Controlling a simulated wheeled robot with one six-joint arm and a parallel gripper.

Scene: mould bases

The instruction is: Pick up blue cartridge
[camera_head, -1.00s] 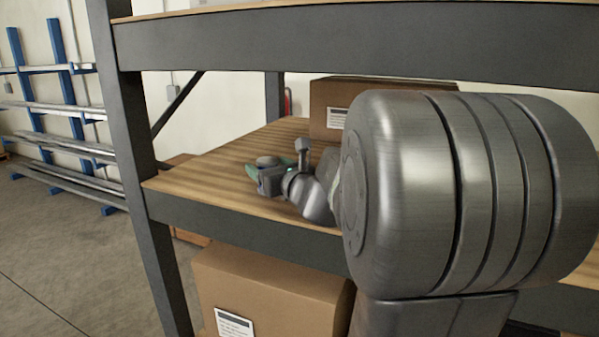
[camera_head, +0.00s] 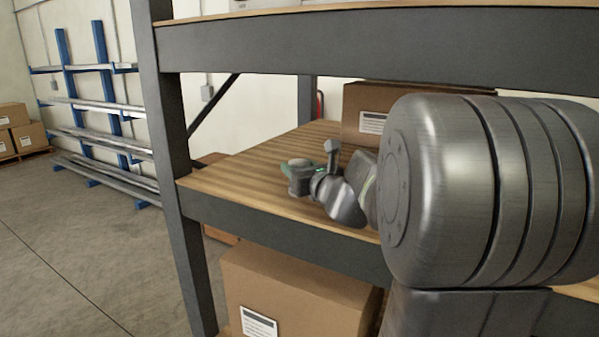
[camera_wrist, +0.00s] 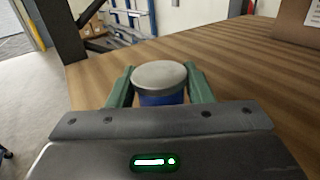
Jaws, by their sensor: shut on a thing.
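The blue cartridge (camera_wrist: 160,98) shows in the wrist view as a blue cylinder with a grey round top. My gripper (camera_wrist: 160,92) has its green fingers on either side of the cartridge and is shut on it. Its lower part is hidden behind the gripper body. In the head view my gripper (camera_head: 297,172) is over the wooden shelf (camera_head: 235,185) near its left end, and the cartridge's grey top shows there only small. I cannot tell whether the cartridge touches the shelf.
A cardboard box (camera_head: 365,103) stands at the back of the same shelf. The shelf's dark upper beam (camera_head: 380,45) runs above, and a dark upright post (camera_head: 180,170) stands at the left. Another box (camera_head: 295,295) is below. The shelf's left part is clear.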

